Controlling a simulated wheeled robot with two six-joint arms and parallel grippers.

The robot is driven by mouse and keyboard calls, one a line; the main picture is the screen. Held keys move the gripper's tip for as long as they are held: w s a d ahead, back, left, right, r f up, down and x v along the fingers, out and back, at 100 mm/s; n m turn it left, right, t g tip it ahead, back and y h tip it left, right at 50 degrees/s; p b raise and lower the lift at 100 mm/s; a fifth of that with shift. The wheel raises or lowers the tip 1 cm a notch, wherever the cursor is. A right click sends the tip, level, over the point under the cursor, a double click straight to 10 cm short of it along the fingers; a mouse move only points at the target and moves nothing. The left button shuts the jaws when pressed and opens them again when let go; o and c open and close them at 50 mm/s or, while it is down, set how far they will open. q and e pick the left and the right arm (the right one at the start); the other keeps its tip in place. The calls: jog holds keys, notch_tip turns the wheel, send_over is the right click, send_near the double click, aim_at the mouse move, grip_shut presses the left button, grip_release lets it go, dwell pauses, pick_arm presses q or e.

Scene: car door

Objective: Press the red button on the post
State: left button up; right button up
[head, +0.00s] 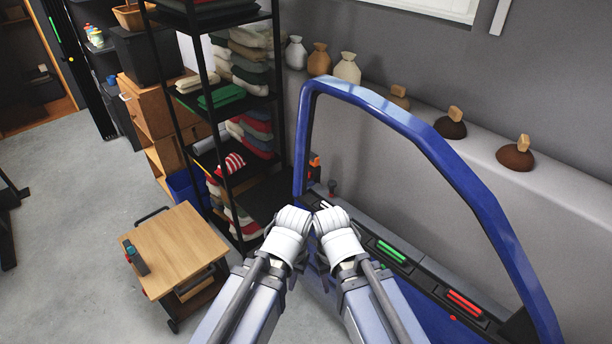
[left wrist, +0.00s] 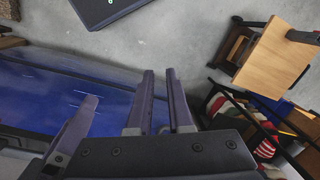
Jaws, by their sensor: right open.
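The door panel carries a green bar (head: 391,251) and a red bar (head: 464,302). A small wooden cart (head: 175,245) and a black shelf rack (head: 222,90) with folded cloths stand left. Vases and brown items line the ledge (head: 500,185) behind the door.

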pick_arm(q)
grip_shut()
dwell(0.8)
dwell(0.4)
pick_arm(e)
grip_shut()
